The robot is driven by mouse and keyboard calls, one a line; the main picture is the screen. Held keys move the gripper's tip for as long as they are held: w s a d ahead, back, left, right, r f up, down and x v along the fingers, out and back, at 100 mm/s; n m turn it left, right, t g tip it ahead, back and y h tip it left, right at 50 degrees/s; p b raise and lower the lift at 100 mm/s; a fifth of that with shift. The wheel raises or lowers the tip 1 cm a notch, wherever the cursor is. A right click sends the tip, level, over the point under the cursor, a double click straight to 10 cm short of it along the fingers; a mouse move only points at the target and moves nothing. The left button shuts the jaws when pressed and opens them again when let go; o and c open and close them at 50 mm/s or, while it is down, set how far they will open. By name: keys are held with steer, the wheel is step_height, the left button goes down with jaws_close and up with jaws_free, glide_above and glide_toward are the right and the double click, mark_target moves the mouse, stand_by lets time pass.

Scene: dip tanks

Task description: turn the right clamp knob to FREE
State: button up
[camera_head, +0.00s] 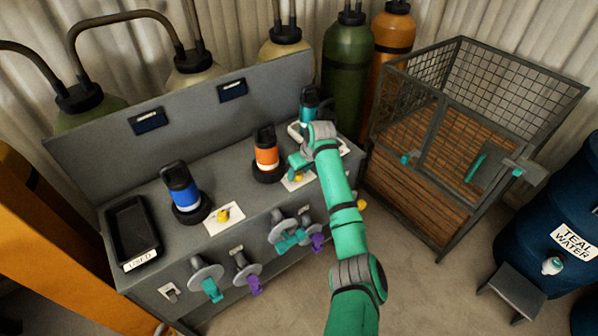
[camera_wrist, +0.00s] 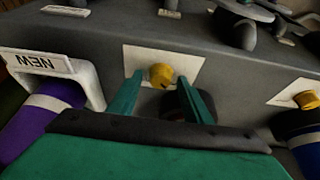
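The right clamp knob (camera_wrist: 160,75) is yellow and sits on a white plate (camera_wrist: 190,62) on the grey bench. In the head view it shows partly (camera_head: 298,178), in front of the orange canister (camera_head: 266,151). My gripper (camera_wrist: 160,80) is over it, with one teal finger on each side and visible space between them. I cannot tell whether either finger touches the knob. The plate's lettering and the knob's setting are not readable. In the head view my gripper (camera_head: 297,164) is partly hidden by my arm. The other yellow knob (camera_head: 223,214) is near the blue canister (camera_head: 181,189).
A white NEW tray (camera_wrist: 88,78) with a purple cylinder (camera_wrist: 45,120) is close to my gripper. A black USED tray (camera_head: 132,228) is at the bench's left end. Several valve handles (camera_head: 207,278) stick out in front. A mesh crate (camera_head: 440,170) stands to the right.

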steer(key=shift+r, duration=0.15)
steer(key=v, duration=1)
steer(key=shift+r, duration=0.25)
steer(key=shift+s, duration=0.1)
